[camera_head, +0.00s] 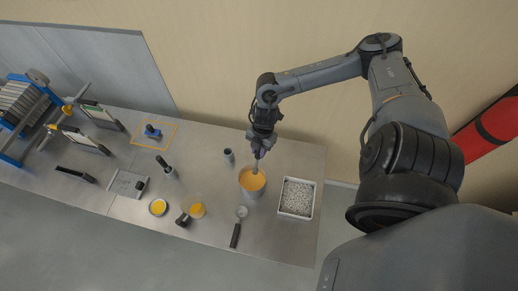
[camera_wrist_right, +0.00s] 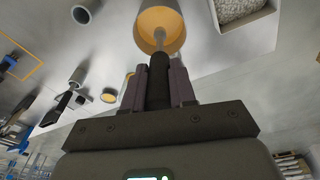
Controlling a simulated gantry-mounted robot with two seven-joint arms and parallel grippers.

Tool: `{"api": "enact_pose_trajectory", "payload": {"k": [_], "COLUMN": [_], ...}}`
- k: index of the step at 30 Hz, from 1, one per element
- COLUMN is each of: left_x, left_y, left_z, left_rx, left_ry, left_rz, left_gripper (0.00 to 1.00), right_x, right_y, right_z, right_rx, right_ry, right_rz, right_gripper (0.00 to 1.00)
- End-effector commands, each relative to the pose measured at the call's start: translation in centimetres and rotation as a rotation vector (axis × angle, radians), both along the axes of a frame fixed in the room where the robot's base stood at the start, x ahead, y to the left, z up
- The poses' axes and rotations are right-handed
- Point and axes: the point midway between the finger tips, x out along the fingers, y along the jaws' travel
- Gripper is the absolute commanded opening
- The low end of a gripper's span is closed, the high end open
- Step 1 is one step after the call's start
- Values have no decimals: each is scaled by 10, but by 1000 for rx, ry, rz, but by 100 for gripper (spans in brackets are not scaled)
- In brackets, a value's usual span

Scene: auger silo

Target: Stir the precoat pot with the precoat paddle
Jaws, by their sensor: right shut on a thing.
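The precoat pot (camera_head: 251,191) is a grey pot holding an orange-tan liquid, standing on the steel table right of the middle in the head view. It also shows at the top of the right wrist view (camera_wrist_right: 181,40). My right gripper (camera_head: 262,143) is above the pot and shut on the dark handle of the precoat paddle (camera_wrist_right: 159,72). The paddle's grey shaft (camera_head: 256,166) points down into the pot, and its lower end is hidden in the liquid. I do not see my left gripper in either view.
A tray of grey-white granules (camera_head: 296,198) stands just right of the pot. A small grey cup (camera_head: 228,155) is to its left. A black-handled tool (camera_head: 236,233), a yellow dish (camera_head: 158,207) and a yellow-filled cup (camera_head: 197,210) lie toward the front. A blue frame press (camera_head: 22,115) stands far left.

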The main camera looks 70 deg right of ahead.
Motion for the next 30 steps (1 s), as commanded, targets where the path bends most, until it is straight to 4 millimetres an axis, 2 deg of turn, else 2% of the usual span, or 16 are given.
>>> {"api": "enact_pose_trajectory", "payload": {"k": [8,15,21,30], "left_x": [0,0,0,0], "left_y": [0,1,3,3], "left_z": [6,28,37,36], "left_rx": [-1,4,11,12], "left_ry": [0,0,0,0], "left_rz": [1,-3,-7,-8], "left_gripper": [55,55,55,55], "right_x": [0,0,0,0], "right_y": [0,0,0,0], "right_z": [7,27,40,40], "right_rx": [0,1,0,1], "right_ry": [-1,-1,-1,-1], "right_rz": [0,0,1,1], "right_gripper": [0,0,0,0]}}
